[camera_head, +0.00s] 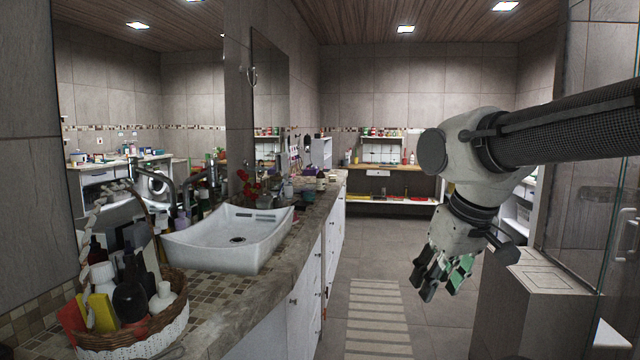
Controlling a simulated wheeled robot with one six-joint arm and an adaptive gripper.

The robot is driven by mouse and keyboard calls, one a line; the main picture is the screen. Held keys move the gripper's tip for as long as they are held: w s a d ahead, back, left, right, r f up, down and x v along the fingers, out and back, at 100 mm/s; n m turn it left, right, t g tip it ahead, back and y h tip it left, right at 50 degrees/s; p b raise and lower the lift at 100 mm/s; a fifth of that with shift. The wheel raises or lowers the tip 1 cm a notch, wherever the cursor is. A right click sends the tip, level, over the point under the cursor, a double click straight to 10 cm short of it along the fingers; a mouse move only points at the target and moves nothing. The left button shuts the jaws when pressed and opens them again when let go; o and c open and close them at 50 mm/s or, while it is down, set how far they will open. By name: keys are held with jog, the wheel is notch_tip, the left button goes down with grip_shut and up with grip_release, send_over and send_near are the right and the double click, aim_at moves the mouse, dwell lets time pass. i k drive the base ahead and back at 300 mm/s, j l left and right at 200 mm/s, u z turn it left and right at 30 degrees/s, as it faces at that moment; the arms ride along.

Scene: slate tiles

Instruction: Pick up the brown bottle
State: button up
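No bottle stands out as plainly brown. A small dark bottle with a pale label (320,182) stands upright far back on the counter and may be brown. A larger, near-black bottle (130,297) stands in the wicker basket at the lower left. A dark reddish-brown bottle (96,250) shows partly behind it. My gripper (443,290) hangs in the air over the floor at the right, pointing down, well away from the counter. Its dark fingers look apart, with a green patch on one side, and I see nothing held between them.
A white basin (228,238) sits on the stone counter (285,262), behind the wicker basket (150,340). Red flowers and several small items crowd the counter beyond. A striped mat (378,318) lies on open floor. A grey box-like block (540,300) and glass panel stand at right.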

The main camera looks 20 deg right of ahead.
aim_at(320, 177)
jog(key=i+l+z, duration=0.1)
jog(key=z, duration=0.25)
jog(key=i+z, duration=0.15)
jog(key=z, duration=0.2)
jog(key=i+l+z, duration=0.1)
jog(key=z, duration=0.2)
jog(key=i, duration=4.45)
jog(key=i+u, duration=0.15)
jog(key=i, duration=0.35)
jog(key=i+l+u, duration=0.1)
jog(key=i, duration=0.4)
jog(key=i+l+u, duration=0.15)
jog(key=i, duration=0.35)
jog(key=l+u, duration=0.1)
jog(key=u, duration=1.95)
